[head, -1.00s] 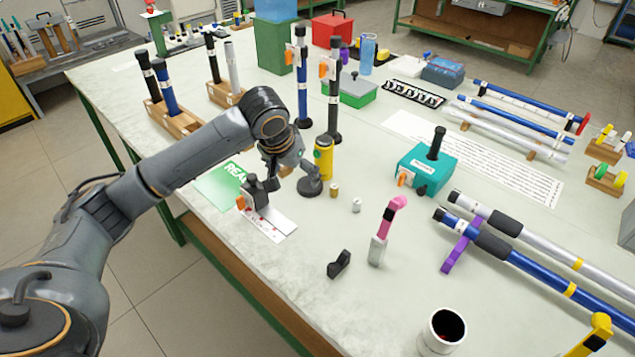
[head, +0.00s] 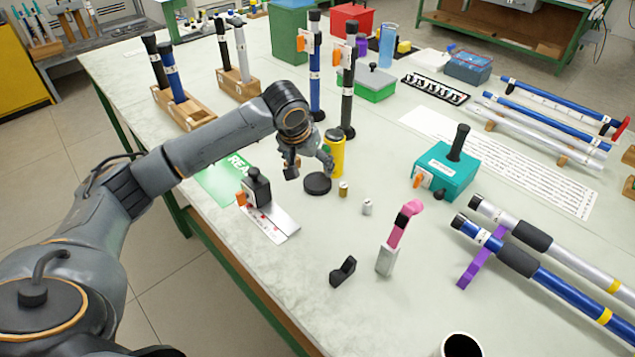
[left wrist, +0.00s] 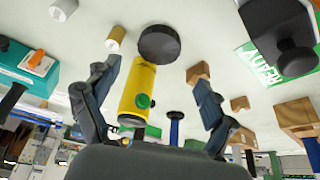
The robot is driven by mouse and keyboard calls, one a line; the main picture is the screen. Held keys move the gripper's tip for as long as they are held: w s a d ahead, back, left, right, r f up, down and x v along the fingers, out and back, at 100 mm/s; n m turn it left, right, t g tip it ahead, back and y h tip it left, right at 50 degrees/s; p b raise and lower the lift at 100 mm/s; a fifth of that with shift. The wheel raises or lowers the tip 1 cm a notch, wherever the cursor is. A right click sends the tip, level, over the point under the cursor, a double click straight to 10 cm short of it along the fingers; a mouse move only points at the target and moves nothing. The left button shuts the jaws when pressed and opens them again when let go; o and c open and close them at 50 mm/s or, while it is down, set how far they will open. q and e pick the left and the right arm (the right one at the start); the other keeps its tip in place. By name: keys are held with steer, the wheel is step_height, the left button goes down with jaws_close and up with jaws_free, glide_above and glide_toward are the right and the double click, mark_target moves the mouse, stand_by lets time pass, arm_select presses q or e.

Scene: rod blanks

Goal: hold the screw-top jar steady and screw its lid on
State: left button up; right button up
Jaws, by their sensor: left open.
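A flat black round lid (head: 317,184) lies on the table just in front of my left gripper (head: 309,166); it also shows in the left wrist view (left wrist: 159,43). That gripper is open and empty, its fingers spread above the table behind the lid. In the left wrist view the gripper (left wrist: 155,72) has the lid beyond its fingertips, apart from them. A white, open-topped round container with a dark inside, which looks like the jar (head: 462,346), is cut off by the bottom edge of the head view. My right gripper is not in view.
A yellow cylinder (head: 335,150) stands close behind the left gripper. A small brass cylinder (head: 343,189) and a white one (head: 367,207) stand right of the lid. A black stamp-like block (head: 257,188) stands to its left.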

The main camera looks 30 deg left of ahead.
mark_target(317, 181)
arm_select(q)
steer(key=shift+w+x, duration=0.15)
steer(key=shift+x, duration=2.25)
steer(key=shift+w+x, duration=0.1)
steer(key=shift+x, duration=2.25)
steer(key=shift+r, duration=0.15)
steer(key=c, duration=0.6)
